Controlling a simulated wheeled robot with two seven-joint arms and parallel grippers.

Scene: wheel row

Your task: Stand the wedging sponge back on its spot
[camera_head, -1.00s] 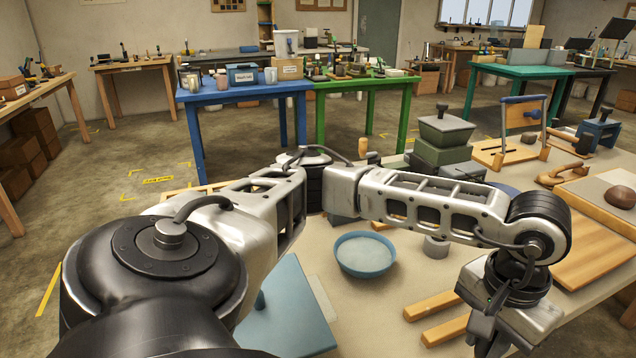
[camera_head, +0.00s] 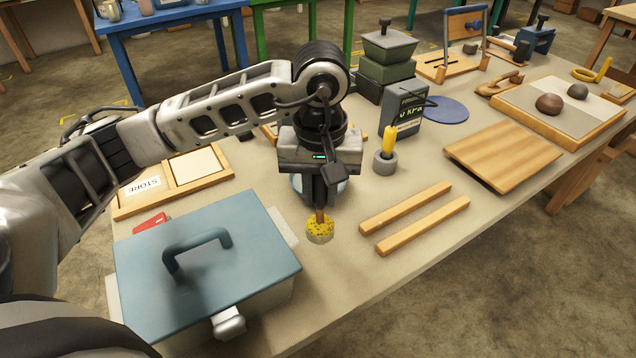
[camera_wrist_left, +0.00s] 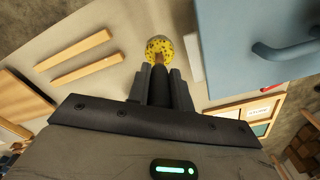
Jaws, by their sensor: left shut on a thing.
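My left gripper (camera_head: 322,200) points down over the table, shut on the brown handle of a yellow speckled sponge (camera_head: 320,231). The sponge head hangs below the fingertips; I cannot tell whether it touches the table. In the left wrist view the sponge (camera_wrist_left: 160,47) shows just beyond the fingers (camera_wrist_left: 160,85). A blue bowl (camera_head: 297,185) is mostly hidden behind the gripper. A grey ring holder (camera_head: 385,163) with a yellow upright piece stands to the right. I cannot tell which place is the sponge's spot. My right gripper is not in view.
A blue-lidded box (camera_head: 200,265) stands close left of the sponge. Two wooden strips (camera_head: 425,225) lie to the right, with a wooden board (camera_head: 500,155) beyond. A tray marked STORE (camera_head: 175,185) is at the left. A dark display box (camera_head: 405,110) stands behind the ring holder.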

